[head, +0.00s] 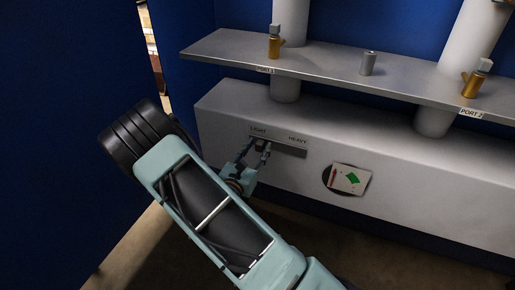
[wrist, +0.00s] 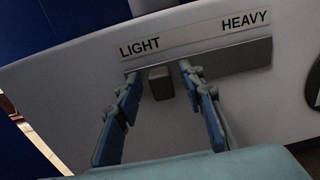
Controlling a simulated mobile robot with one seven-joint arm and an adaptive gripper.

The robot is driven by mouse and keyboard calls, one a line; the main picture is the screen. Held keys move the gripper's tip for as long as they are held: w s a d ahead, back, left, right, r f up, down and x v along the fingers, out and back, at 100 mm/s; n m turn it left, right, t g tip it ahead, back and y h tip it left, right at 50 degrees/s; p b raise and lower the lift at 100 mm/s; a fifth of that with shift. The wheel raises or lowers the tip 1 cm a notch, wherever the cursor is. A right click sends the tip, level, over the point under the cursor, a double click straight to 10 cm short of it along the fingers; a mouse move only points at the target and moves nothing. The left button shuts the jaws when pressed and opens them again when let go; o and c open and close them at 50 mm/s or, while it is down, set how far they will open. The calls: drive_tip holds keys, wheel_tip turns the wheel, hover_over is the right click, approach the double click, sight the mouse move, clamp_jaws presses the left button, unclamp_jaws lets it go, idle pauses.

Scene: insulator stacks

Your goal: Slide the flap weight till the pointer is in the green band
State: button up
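The flap weight is a small dark grey block (wrist: 160,83) on a grey rail (wrist: 235,57), near the LIGHT end in the wrist view. My gripper (wrist: 159,72) is open. Its two blue fingers stand on either side of the block, with a gap visible on each side. In the head view my gripper (head: 260,147) reaches the left part of the rail (head: 288,151) and hides the block. The round gauge (head: 347,180) is to the right of the rail. Its red pointer (head: 333,176) is left of the green band (head: 352,178), apart from it.
A grey shelf (head: 330,69) juts out above the rail, carrying two brass fittings (head: 274,43) (head: 476,80) and a small grey cylinder (head: 368,63). White pipes pass through it. A blue wall (head: 60,130) stands at the left. The rail toward HEAVY is clear.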

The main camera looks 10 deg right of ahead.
drive_tip(key=v, duration=1.2)
